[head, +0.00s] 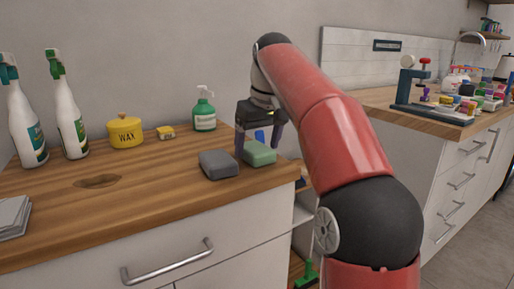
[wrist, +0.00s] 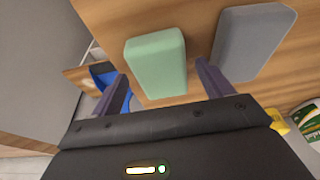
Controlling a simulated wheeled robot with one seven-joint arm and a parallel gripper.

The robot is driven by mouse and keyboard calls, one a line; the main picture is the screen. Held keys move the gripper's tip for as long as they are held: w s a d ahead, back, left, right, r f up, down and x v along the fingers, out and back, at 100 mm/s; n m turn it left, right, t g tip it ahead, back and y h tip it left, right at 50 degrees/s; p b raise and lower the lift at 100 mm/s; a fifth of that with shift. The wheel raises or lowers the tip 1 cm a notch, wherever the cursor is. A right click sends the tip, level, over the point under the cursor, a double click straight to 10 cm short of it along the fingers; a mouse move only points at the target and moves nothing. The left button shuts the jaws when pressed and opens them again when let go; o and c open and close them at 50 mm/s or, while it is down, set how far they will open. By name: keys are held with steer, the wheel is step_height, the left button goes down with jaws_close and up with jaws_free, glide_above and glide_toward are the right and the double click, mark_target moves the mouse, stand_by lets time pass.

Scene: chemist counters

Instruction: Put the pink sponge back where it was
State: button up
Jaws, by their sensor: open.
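No pink sponge shows in either view. A green sponge-like block (head: 259,153) lies near the right end of the wooden counter; it also shows in the wrist view (wrist: 156,62). A grey block (head: 218,163) lies just left of it and also shows in the wrist view (wrist: 253,42). My gripper (head: 258,148) is open and empty, pointing down at the green block. In the wrist view its fingers (wrist: 163,75) stand to either side of the green block's near end. I cannot tell whether they touch it.
A yellow wax tin (head: 125,132), a small yellow block (head: 166,132), a green pump bottle (head: 204,111) and two spray bottles (head: 70,115) stand along the back. A stack of pale sheets (head: 12,217) lies at left. The counter's front middle is clear. A second counter (head: 440,127) stands right.

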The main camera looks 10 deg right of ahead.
mark_target(261, 150)
steer(key=p+v, duration=0.1)
steer(key=v, duration=0.4)
steer(key=shift+w+r+p, duration=0.1)
steer(key=shift+r+p, duration=0.05)
steer(key=shift+p, duration=0.15)
steer(key=shift+r, duration=0.5)
steer(key=shift+s, duration=0.4)
steer(key=shift+m+t+h, duration=0.3)
steer(key=shift+m+t, duration=0.1)
steer(key=s, duration=0.1)
steer(key=s+a+f, duration=0.1)
steer(key=s, duration=0.1)
steer(key=s+a+f, duration=0.1)
steer(key=s, duration=0.1)
steer(key=shift+s, duration=0.25)
steer(key=s+d+f+m+t, duration=0.1)
steer(key=s+f+m+t, duration=0.1)
steer(key=s+f, duration=1.9)
steer(key=shift+d+f+m, duration=0.2)
steer(key=shift+f+m, duration=0.2)
steer(key=shift+f, duration=0.1)
steer(key=shift+s, duration=0.15)
